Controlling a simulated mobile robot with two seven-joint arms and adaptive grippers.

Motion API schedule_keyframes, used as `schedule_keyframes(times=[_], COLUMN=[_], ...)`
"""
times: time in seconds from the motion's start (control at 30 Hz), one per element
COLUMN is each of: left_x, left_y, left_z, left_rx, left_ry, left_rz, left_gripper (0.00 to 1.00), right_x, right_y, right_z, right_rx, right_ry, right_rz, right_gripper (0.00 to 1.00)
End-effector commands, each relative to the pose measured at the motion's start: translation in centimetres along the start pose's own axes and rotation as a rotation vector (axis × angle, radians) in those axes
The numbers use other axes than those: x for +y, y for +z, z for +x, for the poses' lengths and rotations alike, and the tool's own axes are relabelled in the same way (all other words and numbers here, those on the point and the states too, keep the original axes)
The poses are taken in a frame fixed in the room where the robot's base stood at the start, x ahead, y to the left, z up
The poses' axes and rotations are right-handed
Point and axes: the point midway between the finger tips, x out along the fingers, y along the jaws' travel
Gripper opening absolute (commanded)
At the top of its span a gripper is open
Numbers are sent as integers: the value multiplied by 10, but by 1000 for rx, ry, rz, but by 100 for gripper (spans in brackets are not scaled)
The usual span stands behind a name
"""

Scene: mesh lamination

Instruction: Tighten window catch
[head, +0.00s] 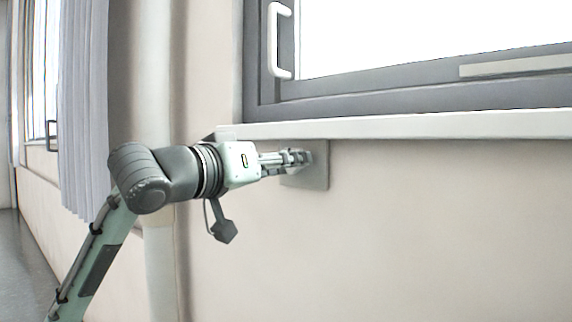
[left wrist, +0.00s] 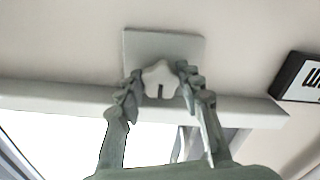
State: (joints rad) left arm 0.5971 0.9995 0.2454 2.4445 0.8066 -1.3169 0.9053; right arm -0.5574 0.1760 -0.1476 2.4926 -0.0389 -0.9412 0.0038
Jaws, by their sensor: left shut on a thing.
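The window catch is a pale, lobed knob (left wrist: 160,76) in front of a square grey plate (left wrist: 165,44) in the left wrist view. In the head view the plate (head: 319,172) is on the wall just under the window sill, and the knob is hidden by the fingers. My left gripper (head: 300,158) reaches in from the left, its fingers pointing at the plate. In the left wrist view its two fingers (left wrist: 159,74) are shut on the knob, one on each side. My right gripper is not in view.
The white sill (head: 420,127) runs just above my left gripper. Above it is a grey-framed window with a white handle (head: 279,40). A curtain (head: 84,90) and a vertical pipe (head: 155,70) are at the left. A black-edged sign (left wrist: 300,78) shows in the wrist view.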

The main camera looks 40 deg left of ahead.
Motion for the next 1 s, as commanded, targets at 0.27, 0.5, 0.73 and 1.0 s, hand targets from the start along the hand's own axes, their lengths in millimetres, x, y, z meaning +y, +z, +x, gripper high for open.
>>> schedule_keyframes(times=[0.27, 0.5, 0.73, 1.0], left_x=[-1, -2, -4, -5], left_y=[0, 0, 0, -1], left_z=[0, 0, 0, 0], left_rx=[0, -1, -1, 0], left_ry=[-1, -2, -2, -2], left_rz=[85, 269, 488, 743], left_gripper=[7, 7, 7, 7], right_x=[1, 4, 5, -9], right_y=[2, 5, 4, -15], right_z=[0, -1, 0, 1], right_rx=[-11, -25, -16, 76], right_ry=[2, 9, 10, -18], right_rz=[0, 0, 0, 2], right_gripper=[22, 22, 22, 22])
